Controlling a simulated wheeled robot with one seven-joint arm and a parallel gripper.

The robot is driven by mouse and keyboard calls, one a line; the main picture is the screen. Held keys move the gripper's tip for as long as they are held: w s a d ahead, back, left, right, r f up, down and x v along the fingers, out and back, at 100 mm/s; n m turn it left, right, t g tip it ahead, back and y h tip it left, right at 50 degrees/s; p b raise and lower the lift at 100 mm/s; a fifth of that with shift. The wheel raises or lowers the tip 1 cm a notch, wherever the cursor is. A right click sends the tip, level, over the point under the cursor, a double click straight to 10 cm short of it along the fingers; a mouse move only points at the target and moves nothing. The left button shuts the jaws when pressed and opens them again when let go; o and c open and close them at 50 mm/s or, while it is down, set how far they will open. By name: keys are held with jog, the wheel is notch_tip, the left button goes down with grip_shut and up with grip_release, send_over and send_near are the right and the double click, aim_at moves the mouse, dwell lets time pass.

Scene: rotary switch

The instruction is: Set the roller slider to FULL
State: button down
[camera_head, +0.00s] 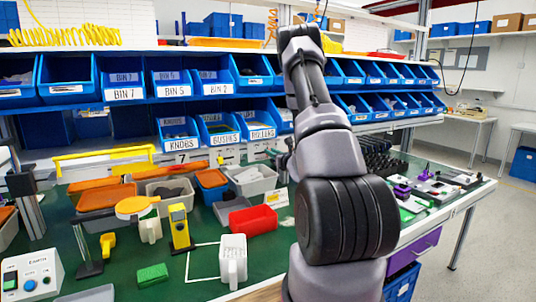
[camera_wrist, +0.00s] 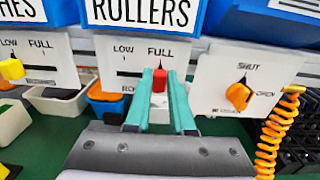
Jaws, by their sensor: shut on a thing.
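The roller slider's white panel (camera_wrist: 108,72) sits below the ROLLERS bin label in the wrist view, marked LOW on the left and FULL on the right. Its red knob (camera_wrist: 159,80) stands just below the word FULL. My gripper (camera_wrist: 160,84) has teal fingers shut on the red knob, one on each side. The fingers hide part of the slot, so its right end cannot be seen clearly. In the head view my arm hides the gripper and the slider.
A similar panel (camera_wrist: 35,62) with a yellow knob (camera_wrist: 12,69) is to the left. A SHUT/OPEN panel with an orange rotary knob (camera_wrist: 240,96) is close on the right, beside an orange coiled cord (camera_wrist: 275,135). Blue bins (camera_head: 262,132) overhang above.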

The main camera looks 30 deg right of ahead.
jog(key=c, duration=0.8)
grip_release()
jog(key=shift+d, duration=0.3)
jog(key=shift+o, duration=0.2)
jog(key=shift+a, duration=0.1)
jog(key=shift+s, duration=0.1)
jog(key=s, duration=1)
jog(key=shift+s+d, duration=0.2)
jog(key=shift+s, duration=0.15)
